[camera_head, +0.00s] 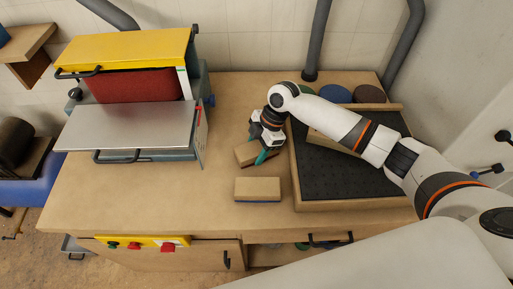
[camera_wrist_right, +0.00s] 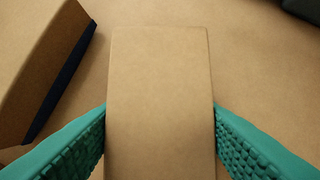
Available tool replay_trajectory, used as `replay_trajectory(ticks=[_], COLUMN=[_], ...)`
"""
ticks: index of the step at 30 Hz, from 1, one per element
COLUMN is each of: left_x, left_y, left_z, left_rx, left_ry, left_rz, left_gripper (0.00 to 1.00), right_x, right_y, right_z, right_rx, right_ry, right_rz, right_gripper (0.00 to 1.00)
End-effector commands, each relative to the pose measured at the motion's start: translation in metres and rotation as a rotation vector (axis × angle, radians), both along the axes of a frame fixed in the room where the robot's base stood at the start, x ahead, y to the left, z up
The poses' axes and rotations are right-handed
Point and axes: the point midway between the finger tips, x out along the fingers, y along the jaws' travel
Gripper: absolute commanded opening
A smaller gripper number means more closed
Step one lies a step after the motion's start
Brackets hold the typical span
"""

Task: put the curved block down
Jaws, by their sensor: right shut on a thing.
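A tan block (camera_head: 245,153) is in my right gripper (camera_head: 264,156), over the bench just left of the black-topped tray. I take it for the curved block, though its curve does not show clearly. In the right wrist view its flat tan face (camera_wrist_right: 160,95) lies between the two teal fingers (camera_wrist_right: 160,125), which press on its sides. Whether its underside touches the bench cannot be told. A second tan block (camera_head: 257,186) with a dark blue lower edge lies in front of it; a tan block with a blue edge also shows at left in the wrist view (camera_wrist_right: 40,65). My left gripper is not in view.
A yellow sander with a red belt (camera_head: 135,86) and a metal table (camera_head: 130,126) stands at left on the wooden bench (camera_head: 130,195). The wood-framed tray with a black surface (camera_head: 335,172) is at right. Coloured discs (camera_head: 335,94) lie behind it. The bench's front left is clear.

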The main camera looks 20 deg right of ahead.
Motion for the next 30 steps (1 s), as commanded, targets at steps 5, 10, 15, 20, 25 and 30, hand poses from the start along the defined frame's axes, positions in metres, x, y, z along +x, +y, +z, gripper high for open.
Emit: replay_trajectory(ticks=[5,10,15,20,25,30], left_x=[0.0,0.0,0.0,0.0,0.0,0.0], left_y=[-0.003,-0.003,-0.003,-0.003,-0.003,-0.003], left_z=[0.0,-0.001,-0.001,-0.001,0.0,-0.001], left_rx=[-0.003,-0.004,-0.004,-0.004,-0.004,-0.004], left_ry=[0.0,0.0,0.0,0.0,0.0,0.0], left_rz=[0.0,-0.001,-0.002,-0.002,-0.002,-0.002], left_gripper=[0.87,0.87,0.87,0.87,0.87,0.87], right_x=[0.0,0.0,0.0,0.0,0.001,0.002], right_y=[0.0,0.0,0.0,0.0,-0.002,-0.013], right_z=[-0.001,-0.005,-0.004,-0.004,0.003,0.029], right_rx=[0.0,0.0,0.0,0.0,0.0,-0.001], right_ry=[-0.001,-0.001,0.0,-0.001,-0.003,-0.004], right_rz=[0.0,-0.001,-0.001,-0.001,-0.001,-0.002], right_gripper=[0.34,0.34,0.74,0.74,0.74,0.74])
